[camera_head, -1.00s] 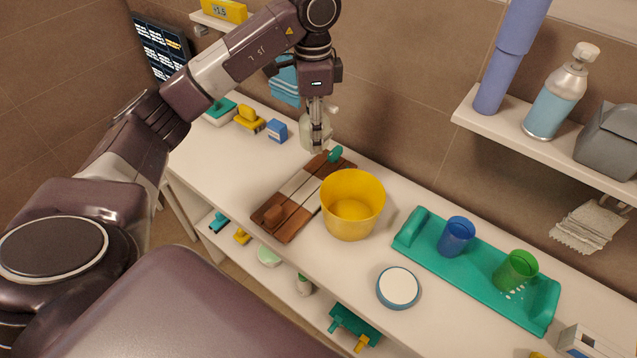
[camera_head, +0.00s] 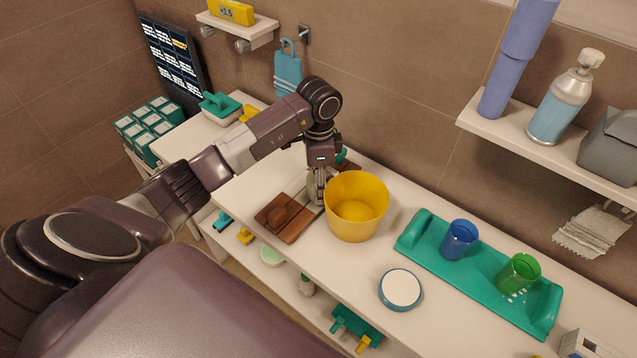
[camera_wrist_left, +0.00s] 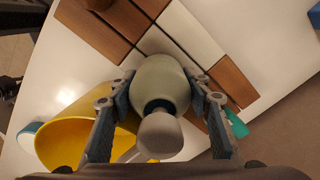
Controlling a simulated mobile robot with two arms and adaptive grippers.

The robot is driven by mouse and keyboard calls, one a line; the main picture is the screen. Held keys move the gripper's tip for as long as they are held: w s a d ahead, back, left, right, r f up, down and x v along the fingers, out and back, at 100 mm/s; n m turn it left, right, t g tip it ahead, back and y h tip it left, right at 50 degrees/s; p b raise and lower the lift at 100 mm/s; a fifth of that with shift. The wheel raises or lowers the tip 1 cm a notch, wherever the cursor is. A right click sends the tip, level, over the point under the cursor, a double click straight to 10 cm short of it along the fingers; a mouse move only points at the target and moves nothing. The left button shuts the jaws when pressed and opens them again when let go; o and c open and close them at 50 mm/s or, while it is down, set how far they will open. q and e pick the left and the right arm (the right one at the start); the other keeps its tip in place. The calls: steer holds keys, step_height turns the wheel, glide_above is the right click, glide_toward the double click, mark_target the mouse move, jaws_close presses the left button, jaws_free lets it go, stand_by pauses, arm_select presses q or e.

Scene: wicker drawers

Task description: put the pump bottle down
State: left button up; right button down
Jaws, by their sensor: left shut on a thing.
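The pump bottle is pale green-grey with a light pump head. In the left wrist view the pump bottle (camera_wrist_left: 160,88) sits between the two fingers of my left gripper (camera_wrist_left: 160,105), which is shut on it. In the head view my left gripper (camera_head: 317,185) points down over the brown and white slatted board (camera_head: 285,222), just left of the yellow bucket (camera_head: 355,225). The bottle is mostly hidden there by the gripper and the bucket. I cannot tell whether its base touches the board. My right gripper is not in view.
The bucket stands close beside the bottle. A teal tray (camera_head: 480,281) with a blue cup (camera_head: 459,239) and a green cup (camera_head: 518,273) is to the right. A round white-topped tin (camera_head: 400,289) lies in front. The counter left of the board is clear.

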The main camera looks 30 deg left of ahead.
arm_select(q)
steer(key=shift+f, duration=0.2)
steer(key=o, duration=1.2)
steer(key=shift+f, duration=0.15)
steer(key=shift+o, duration=0.8)
